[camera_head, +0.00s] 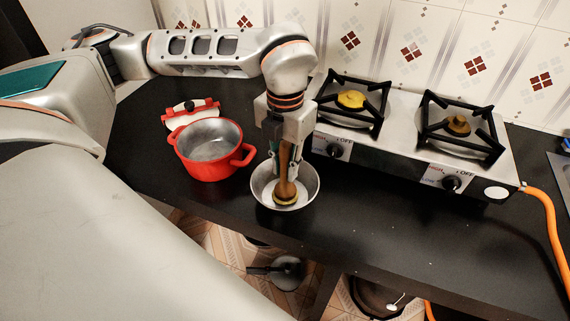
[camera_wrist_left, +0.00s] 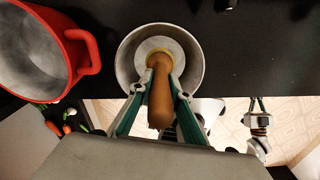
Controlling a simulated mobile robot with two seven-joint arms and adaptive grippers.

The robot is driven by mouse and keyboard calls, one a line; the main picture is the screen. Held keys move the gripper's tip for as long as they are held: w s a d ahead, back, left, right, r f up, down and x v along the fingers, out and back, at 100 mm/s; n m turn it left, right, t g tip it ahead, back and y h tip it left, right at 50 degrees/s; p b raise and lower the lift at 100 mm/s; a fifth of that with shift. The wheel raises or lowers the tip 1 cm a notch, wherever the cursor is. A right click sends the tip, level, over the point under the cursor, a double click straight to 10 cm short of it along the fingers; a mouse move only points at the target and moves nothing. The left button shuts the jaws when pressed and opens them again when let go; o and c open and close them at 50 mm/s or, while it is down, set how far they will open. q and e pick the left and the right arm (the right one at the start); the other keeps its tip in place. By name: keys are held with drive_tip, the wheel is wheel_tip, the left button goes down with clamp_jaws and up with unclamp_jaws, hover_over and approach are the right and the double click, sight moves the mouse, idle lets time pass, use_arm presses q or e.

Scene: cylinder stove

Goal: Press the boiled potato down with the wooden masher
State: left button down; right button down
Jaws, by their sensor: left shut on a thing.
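My left gripper (camera_head: 284,160) points down and is shut on the handle of the wooden masher (camera_head: 286,189). The masher stands nearly upright, its lower end inside the steel bowl (camera_head: 313,192) on the black counter. In the left wrist view, the left gripper's fingers (camera_wrist_left: 161,84) close around the brown masher handle (camera_wrist_left: 160,100), inside the bowl's outline (camera_wrist_left: 197,72). A yellowish edge shows around the masher's foot in both views. I cannot clearly tell the boiled potato from the masher there.
A red pot (camera_head: 210,168) stands left of the bowl, with its red and white lid (camera_head: 191,112) behind it. A two-burner stove (camera_head: 400,145) stands behind to the right, with an orange hose (camera_head: 549,225). The counter right of the bowl is clear.

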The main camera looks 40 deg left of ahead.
sight(285, 142)
use_arm(q)
drive_tip(key=shift+f+p, duration=0.1)
drive_tip(key=shift+p, duration=0.7)
idle(3.0)
drive_tip(key=shift+r+p, duration=2.35)
drive_tip(key=shift+r, duration=1.3)
